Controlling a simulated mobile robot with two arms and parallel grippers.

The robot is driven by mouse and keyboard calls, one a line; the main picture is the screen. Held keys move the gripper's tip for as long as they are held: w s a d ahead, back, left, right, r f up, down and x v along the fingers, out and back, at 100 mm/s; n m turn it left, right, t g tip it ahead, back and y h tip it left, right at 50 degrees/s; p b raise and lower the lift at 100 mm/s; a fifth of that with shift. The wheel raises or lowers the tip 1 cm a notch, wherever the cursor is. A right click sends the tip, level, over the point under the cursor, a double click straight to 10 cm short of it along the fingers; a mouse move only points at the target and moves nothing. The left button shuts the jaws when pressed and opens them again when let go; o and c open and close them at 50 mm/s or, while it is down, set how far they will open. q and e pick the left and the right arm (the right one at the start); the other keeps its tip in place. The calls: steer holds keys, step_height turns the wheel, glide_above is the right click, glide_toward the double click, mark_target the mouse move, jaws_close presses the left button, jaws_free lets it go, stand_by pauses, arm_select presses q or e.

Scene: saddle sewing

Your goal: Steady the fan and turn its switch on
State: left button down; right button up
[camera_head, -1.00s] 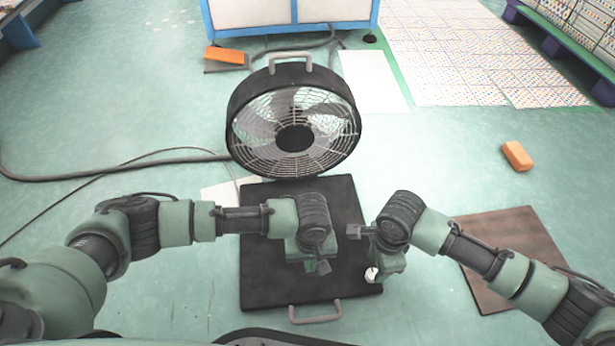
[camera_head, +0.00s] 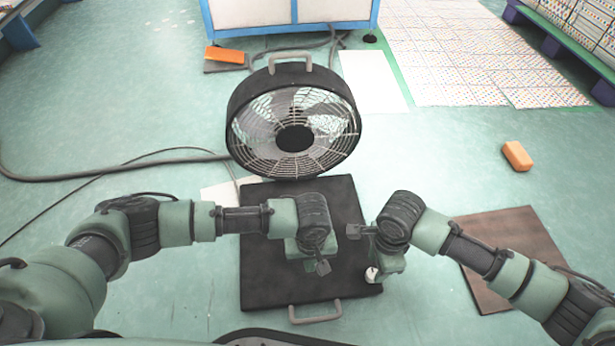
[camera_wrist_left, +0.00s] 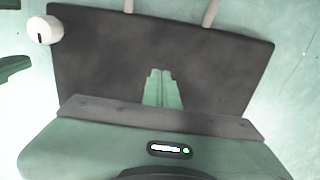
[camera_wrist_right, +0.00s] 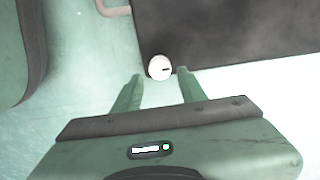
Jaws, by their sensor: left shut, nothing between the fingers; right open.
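The fan (camera_head: 294,125) stands upright at the far end of its dark flat base (camera_head: 265,285), its round grille facing me. Its switch, a white round knob with a short dark mark (camera_wrist_right: 159,67), sits at the base's near right corner. It also shows in the left wrist view (camera_wrist_left: 45,30) and partly in the head view (camera_head: 372,275). My left gripper (camera_wrist_left: 162,72) is shut and empty above the base, apart from the knob. My right gripper (camera_wrist_right: 160,74) is open, its fingertips on either side of the knob in view; I cannot tell whether they touch it.
A grey handle (camera_head: 315,312) sticks out from the base's near edge. A brown board (camera_head: 508,255) lies to the right, with an orange block (camera_head: 517,156) beyond it. A dark hose (camera_head: 110,172) runs over the floor at left.

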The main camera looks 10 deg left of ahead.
mark_target(309, 275)
arm_select(q)
steer(key=shift+f+b, duration=0.5)
steer(key=shift+f, duration=2)
arm_select(e)
steer(key=shift+f, duration=0.5)
arm_select(q)
steer(key=shift+p, duration=0.6)
arm_select(e)
steer(key=shift+r, duration=0.6)
arm_select(q)
steer(key=shift+a+f, duration=0.1)
steer(key=shift+f, duration=0.05)
stand_by(0.7)
